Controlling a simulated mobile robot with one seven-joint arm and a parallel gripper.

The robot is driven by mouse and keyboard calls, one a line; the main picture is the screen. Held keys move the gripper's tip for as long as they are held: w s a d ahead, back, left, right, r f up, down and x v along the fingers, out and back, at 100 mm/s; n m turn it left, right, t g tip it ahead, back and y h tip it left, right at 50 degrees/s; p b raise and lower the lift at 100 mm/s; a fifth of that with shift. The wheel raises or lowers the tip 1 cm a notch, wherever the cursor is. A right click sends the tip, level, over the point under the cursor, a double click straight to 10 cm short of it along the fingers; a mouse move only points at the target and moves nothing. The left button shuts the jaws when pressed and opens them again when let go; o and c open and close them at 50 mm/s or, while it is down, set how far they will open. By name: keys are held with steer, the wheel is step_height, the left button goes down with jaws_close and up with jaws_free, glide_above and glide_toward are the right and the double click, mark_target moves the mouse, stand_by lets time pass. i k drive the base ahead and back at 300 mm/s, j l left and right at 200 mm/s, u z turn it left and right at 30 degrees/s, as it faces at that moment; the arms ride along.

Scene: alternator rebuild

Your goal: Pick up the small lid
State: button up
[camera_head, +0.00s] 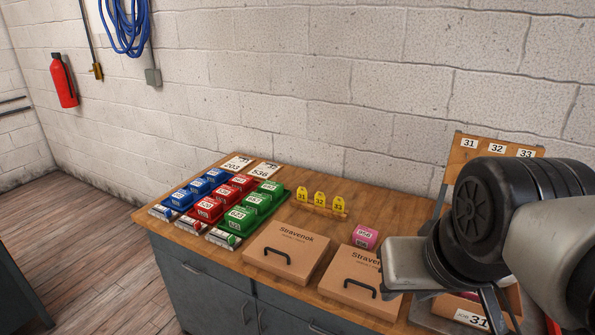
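Two flat brown lids marked "Stravenok", each with a black bar handle, lie on the wooden bench top. The left lid (286,250) is in full view. The right lid (362,282) is partly hidden by my arm at its upper right corner and looks a little smaller. My arm comes in from the right and covers that end of the bench. Thin dark prongs, possibly my gripper (500,308), show below the arm. Their tips and any gap are unclear. No lid is seen held.
Blue, red and green numbered blocks (208,209) fill the bench's left part. Yellow tags (320,200) stand in a wooden rack behind the lids. A pink block (365,237) sits behind the right lid. A box labelled 31 (470,318) and a numbered board (462,155) are at right.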

mark_target(288, 252)
steer(key=i+j, duration=0.15)
steer(key=j, duration=0.2)
steer(key=i+j+z, duration=0.1)
steer(key=j, duration=0.25)
steer(key=i+j, duration=0.15)
steer(key=j, duration=0.25)
steer(key=i+j+z, duration=0.1)
steer(key=j, duration=0.25)
steer(key=i+j, duration=0.15)
steer(key=j, duration=0.25)
steer(key=i+j+z, duration=0.1)
steer(key=j, duration=0.25)
